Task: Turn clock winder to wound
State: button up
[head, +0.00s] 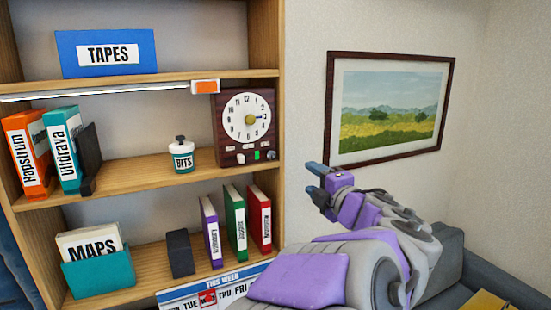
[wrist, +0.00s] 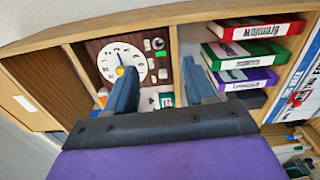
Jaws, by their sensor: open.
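A dark wood clock (head: 228,105) with a round white dial (head: 245,117) stands on the middle shelf at its right end. Below the dial are a pale knob (head: 240,158), a green light and a silvery knob (head: 271,155). I cannot tell which knob is the winder. In the wrist view the clock lies sideways, with the silvery knob (wrist: 158,43) above the pale knob (wrist: 163,74). My gripper (head: 316,179) is open and empty, right of the clock and apart from it. The wrist view shows the gripper (wrist: 160,78) with its fingers apart, pointing toward the clock's control side.
A jar labelled BITS (head: 182,158) stands left of the clock. An orange-ended light strip (head: 205,87) runs under the shelf above. Purple, green and red binders (head: 237,222) stand below. A framed picture (head: 390,107) hangs on the right wall.

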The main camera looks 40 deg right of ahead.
jog(key=w+a, duration=0.4)
jog(key=b, duration=0.1)
send_near(272, 156)
jog(key=w+d, duration=0.3)
jog(key=w, duration=0.1)
jog(key=w+a, duration=0.3)
jog(key=shift+w+a+r, duration=0.25)
jog(key=shift+w+a, duration=0.05)
jog(key=shift+w, duration=0.05)
jog(key=shift+w+f, duration=0.1)
jog(key=shift+w, duration=0.05)
jog(key=d, duration=0.4)
jog(key=shift+f, duration=0.3)
jog(key=shift+c, duration=0.8)
jog(key=a, duration=0.2)
jog(key=shift+w+a+r, duration=0.15)
jog(key=shift+a+r, duration=0.1)
jog(key=shift+a, duration=0.05)
jog(key=c, duration=0.4)
jog(key=shift+a, duration=0.15)
jog(key=shift+c, duration=1.1)
grip_shut()
jog(key=shift+d, duration=0.35)
jog(key=shift+d+f, duration=0.1)
jog(key=shift+d, duration=0.1)
